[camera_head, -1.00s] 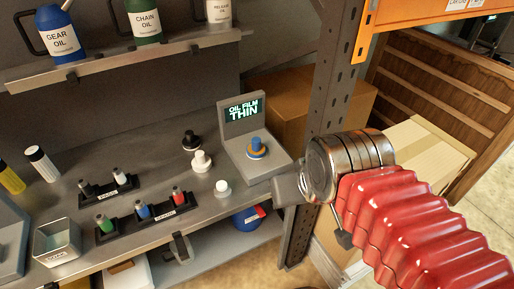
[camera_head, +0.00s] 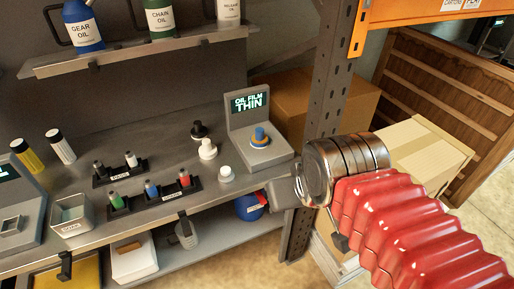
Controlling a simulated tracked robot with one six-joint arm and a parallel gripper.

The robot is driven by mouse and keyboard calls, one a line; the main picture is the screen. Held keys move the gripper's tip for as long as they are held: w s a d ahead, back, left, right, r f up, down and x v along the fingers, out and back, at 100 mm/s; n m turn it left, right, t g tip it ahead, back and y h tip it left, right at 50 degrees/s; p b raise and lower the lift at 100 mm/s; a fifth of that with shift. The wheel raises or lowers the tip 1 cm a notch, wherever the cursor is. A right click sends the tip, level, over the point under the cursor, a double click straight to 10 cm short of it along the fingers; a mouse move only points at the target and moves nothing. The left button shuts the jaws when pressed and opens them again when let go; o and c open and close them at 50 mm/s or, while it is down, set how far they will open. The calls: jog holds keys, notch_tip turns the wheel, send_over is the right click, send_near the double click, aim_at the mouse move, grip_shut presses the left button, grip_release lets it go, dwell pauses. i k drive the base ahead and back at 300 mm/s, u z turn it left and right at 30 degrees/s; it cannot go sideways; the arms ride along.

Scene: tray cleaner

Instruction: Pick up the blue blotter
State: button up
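A blue-knobbed piece with an orange rim (camera_head: 260,137), which looks like the blue blotter, stands upright on the grey device (camera_head: 268,157) whose screen reads "OIL FILM THIN". Similar knobbed pieces stand to its left: a black one (camera_head: 198,130), a white one (camera_head: 208,149) and a smaller white one (camera_head: 226,173). A blue-banded vial (camera_head: 151,189) stands in the front black rack. My gripper (camera_head: 282,194) is at the bench's front right edge, below and right of the device, apart from the blue-knobbed piece. Its fingers are mostly hidden, so its opening is unclear.
A rack upright (camera_head: 325,85) stands right of the device, close to my arm. Cardboard boxes (camera_head: 420,155) lie behind my arm. Oil bottles (camera_head: 82,25) stand on the upper shelf. A metal tin (camera_head: 73,220) and vial racks (camera_head: 120,173) occupy the bench's left.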

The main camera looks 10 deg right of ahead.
aim_at(259, 140)
jog(key=u, duration=0.5)
jog(key=k, duration=1.15)
jog(key=u, duration=0.85)
jog(key=i, duration=1.35)
jog(key=z, duration=0.45)
jog(key=i, duration=0.9)
jog(key=z, duration=0.65)
